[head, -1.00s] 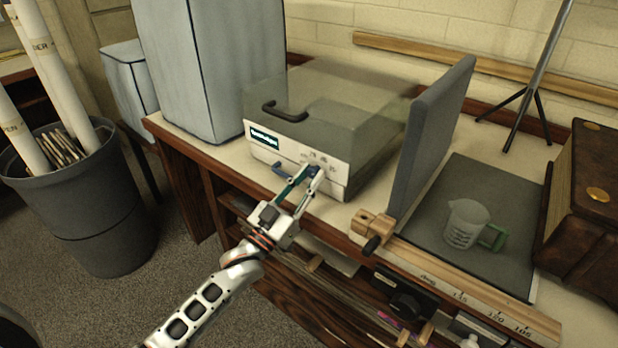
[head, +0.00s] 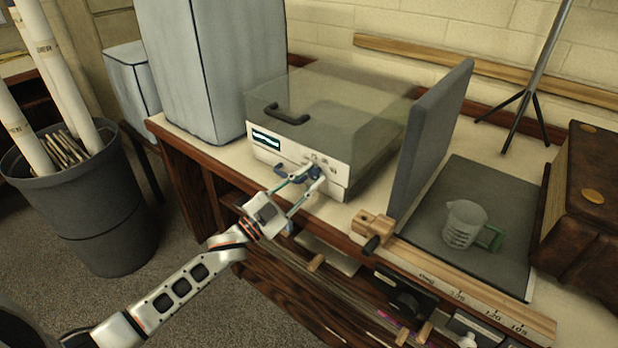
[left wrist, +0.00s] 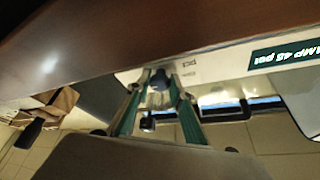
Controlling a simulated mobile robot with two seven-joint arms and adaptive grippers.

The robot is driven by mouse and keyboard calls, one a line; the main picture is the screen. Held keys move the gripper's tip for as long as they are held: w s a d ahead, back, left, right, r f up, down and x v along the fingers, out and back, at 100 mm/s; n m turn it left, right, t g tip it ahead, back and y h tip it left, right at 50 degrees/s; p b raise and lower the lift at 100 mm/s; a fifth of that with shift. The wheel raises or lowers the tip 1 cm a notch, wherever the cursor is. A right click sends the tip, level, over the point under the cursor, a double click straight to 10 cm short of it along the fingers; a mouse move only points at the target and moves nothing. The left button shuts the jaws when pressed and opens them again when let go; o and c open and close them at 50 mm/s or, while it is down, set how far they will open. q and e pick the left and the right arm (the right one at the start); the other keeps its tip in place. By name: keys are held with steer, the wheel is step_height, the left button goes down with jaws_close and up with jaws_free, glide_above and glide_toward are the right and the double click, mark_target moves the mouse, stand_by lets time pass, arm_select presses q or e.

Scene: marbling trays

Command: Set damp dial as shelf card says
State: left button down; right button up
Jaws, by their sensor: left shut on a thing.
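The damp box (head: 340,110) is a pale cabinet with a smoky clear lid and black handle, standing on the table. Its dark display (head: 266,139) is unreadable in the head view; in the left wrist view the display (left wrist: 288,57) is upside down and appears to read "45 pct", its first word cut off. My left gripper (head: 302,177) is shut on the dark blue dial (left wrist: 159,79) on the front panel, with a finger on each side. In the head view the fingers mostly hide the dial. I cannot make out a shelf card. My right gripper is out of view.
A grey upright panel (head: 432,135) stands right of the box, beside a wooden clamp (head: 372,228). A measuring jug (head: 464,224) sits on a dark mat. A tall grey covered block (head: 215,70) is left. A bin (head: 95,215) of rolls stands on the floor.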

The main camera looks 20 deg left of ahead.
arm_select(q)
steer(key=shift+r+m, duration=0.1)
steer(key=shift+m, duration=0.6)
steer(key=shift+m+g+h, duration=0.3)
steer(key=shift+m+g, duration=0.1)
steer(key=c, duration=1.8)
jaws_free()
steer(key=v, duration=1.2)
